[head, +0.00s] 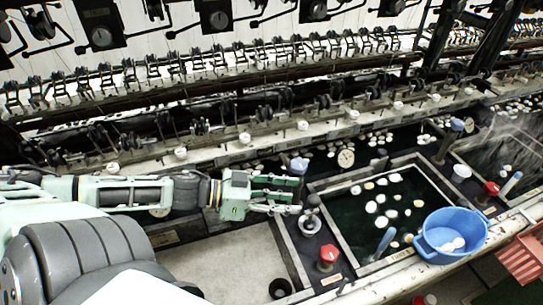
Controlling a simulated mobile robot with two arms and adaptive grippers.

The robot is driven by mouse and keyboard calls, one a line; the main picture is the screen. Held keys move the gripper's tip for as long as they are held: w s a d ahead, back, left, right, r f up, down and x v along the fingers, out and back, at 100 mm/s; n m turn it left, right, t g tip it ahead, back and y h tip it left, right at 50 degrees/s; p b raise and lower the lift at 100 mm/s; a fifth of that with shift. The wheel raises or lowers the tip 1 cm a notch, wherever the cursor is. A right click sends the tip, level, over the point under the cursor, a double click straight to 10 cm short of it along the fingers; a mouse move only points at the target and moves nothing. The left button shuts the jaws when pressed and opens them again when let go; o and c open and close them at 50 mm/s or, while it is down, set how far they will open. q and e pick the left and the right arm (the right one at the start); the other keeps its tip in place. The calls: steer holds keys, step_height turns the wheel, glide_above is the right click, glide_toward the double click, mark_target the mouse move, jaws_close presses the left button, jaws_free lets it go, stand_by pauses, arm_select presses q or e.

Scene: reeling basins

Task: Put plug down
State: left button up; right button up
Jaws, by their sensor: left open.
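My left gripper (291,196) reaches in from the left, its fingers pointing right, and is open with nothing visible between them. A dark grey knobbed piece (311,217), which looks like the plug, stands upright just right of and below the fingertips in the picture. It appears to rest on the divider between two basins, apart from the fingers. Whether it sits in a hole is too small to tell. My right gripper is not in view.
A dark-water basin (345,232) with several white cocoons lies to the right. An empty pale basin (225,262) lies below my left arm. A red knob (328,256), a dark round opening (280,288) and a blue bucket (452,228) are nearby. Reeling machinery runs behind.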

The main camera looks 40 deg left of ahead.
arm_select(q)
steer(key=shift+p+v, duration=0.55)
steer(key=shift+v, duration=1.3)
